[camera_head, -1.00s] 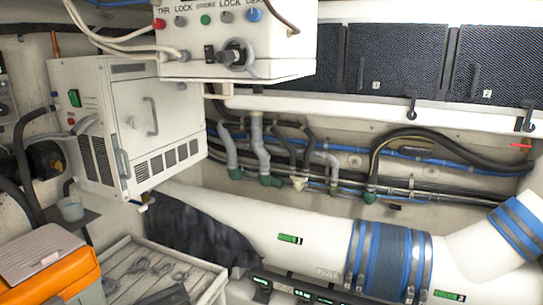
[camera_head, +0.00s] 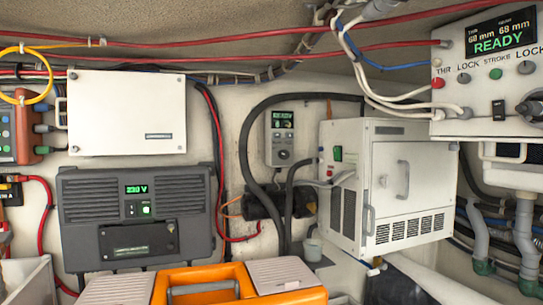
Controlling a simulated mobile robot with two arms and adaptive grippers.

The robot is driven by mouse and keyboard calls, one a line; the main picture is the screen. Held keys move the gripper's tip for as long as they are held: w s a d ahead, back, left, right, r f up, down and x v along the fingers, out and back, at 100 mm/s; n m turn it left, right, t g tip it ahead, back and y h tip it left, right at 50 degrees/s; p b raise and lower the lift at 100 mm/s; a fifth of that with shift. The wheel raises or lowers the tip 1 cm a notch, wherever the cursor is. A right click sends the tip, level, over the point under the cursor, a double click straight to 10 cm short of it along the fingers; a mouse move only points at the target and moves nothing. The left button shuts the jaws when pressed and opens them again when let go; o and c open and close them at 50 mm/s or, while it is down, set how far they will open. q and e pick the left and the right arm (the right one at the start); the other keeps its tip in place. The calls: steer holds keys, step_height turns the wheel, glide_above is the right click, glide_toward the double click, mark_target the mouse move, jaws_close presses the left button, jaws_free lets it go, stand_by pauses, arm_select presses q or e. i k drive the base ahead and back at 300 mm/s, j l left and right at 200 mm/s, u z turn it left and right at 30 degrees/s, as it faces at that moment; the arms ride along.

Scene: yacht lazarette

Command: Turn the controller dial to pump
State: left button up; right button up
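A small grey controller (camera_head: 280,138) is on the back wall, left of the white cabinet. It has a green lit display (camera_head: 283,119) at its top; the text is too small to read surely. A dark round dial (camera_head: 283,155) sits on its lower part; its pointer direction and the labels around it cannot be made out. Neither of my grippers shows in the head view.
A white vented cabinet (camera_head: 393,185) stands right of the controller, and a black hose (camera_head: 243,150) loops close around its left side. An orange case (camera_head: 200,285) lies in front below. A control box reading READY (camera_head: 490,75) hangs upper right.

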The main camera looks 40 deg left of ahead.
mark_target(283, 154)
steer(key=u, duration=1.15)
